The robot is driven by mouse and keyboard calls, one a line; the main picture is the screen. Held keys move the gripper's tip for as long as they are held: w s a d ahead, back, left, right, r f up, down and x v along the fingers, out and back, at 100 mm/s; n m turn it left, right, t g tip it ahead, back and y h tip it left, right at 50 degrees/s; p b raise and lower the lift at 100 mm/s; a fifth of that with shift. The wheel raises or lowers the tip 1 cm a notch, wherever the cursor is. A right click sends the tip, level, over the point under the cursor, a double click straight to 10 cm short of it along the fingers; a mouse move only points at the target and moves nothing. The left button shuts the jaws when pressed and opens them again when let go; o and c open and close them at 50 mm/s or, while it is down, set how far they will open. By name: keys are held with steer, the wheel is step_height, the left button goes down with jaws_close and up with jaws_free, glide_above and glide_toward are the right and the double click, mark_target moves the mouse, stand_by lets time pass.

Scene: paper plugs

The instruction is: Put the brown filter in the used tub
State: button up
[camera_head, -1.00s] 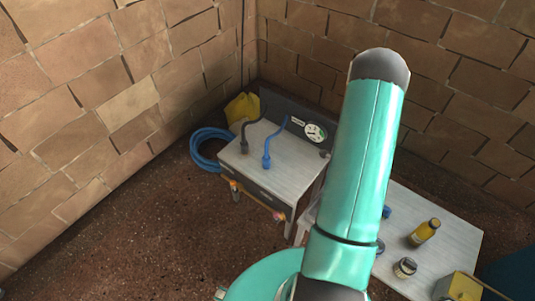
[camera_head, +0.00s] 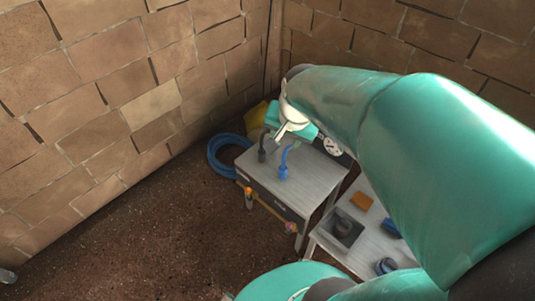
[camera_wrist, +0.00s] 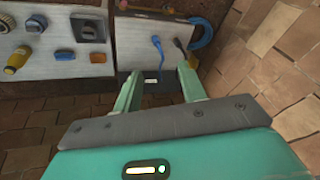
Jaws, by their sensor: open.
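A small orange-brown block (camera_head: 361,201), which looks like the brown filter, lies on the right-hand table behind a dark open tray; it also shows in the wrist view (camera_wrist: 97,57). The dark tray (camera_head: 333,240) holds a dark lump and also shows in the wrist view (camera_wrist: 75,34). No label shows which container is the used tub. My gripper (camera_head: 284,132) is over the back of the left bench, away from the block. In the wrist view my gripper (camera_wrist: 160,75) has its fingers wide apart with nothing between them.
Blue parts (camera_head: 386,266) sit on the right table. A blue hose coil (camera_head: 218,165) lies by the wall.

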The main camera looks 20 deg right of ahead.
steer(key=s+a+r+n+t, duration=0.1)
steer(key=s+a+r+n, duration=0.5)
steer(key=s+a+n, duration=0.2)
steer(key=shift+s+a+r+n+t, duration=0.3)
steer(key=shift+s+r+n, duration=0.1)
steer(key=shift+s, duration=0.6)
steer(key=shift+c, duration=0.5)
